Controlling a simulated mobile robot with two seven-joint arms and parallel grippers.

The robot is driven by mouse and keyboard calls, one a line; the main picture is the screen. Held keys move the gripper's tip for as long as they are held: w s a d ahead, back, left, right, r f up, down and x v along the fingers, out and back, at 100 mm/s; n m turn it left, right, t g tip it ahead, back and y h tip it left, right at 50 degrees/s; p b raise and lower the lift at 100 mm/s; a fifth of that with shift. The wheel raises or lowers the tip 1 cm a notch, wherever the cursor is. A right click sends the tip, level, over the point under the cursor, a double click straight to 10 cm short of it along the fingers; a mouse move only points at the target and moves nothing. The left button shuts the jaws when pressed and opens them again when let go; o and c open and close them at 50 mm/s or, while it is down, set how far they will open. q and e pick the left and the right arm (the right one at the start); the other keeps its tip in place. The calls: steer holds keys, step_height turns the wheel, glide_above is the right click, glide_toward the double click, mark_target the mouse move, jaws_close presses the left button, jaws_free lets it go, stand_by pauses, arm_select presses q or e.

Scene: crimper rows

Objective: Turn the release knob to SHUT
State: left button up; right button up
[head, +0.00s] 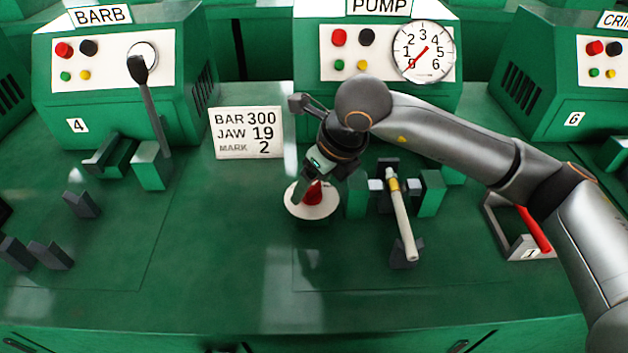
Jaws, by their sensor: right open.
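The release knob (313,193) is red and sits on a round white plate (313,211) on the green bench, in front of the PUMP machine. My right gripper (306,191) reaches down over the plate from the right, with its fingers at the knob. It is open; whether a finger touches the knob cannot be told. The gripper hides part of the knob and any SHUT lettering on the plate. The gauge (423,51) on the PUMP machine has its red needle pointing low left, near 0. My left gripper is not in view.
A white sign (247,132) reads BAR 300, JAW 19, MARK 2. Right of the knob, a pale lever (402,218) and green blocks (431,193) stand close by. A red-handled tray (520,232) lies farther right. The BARB machine (120,75) is at left. The bench front is clear.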

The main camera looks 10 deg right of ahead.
jaws_close()
stand_by(0.6)
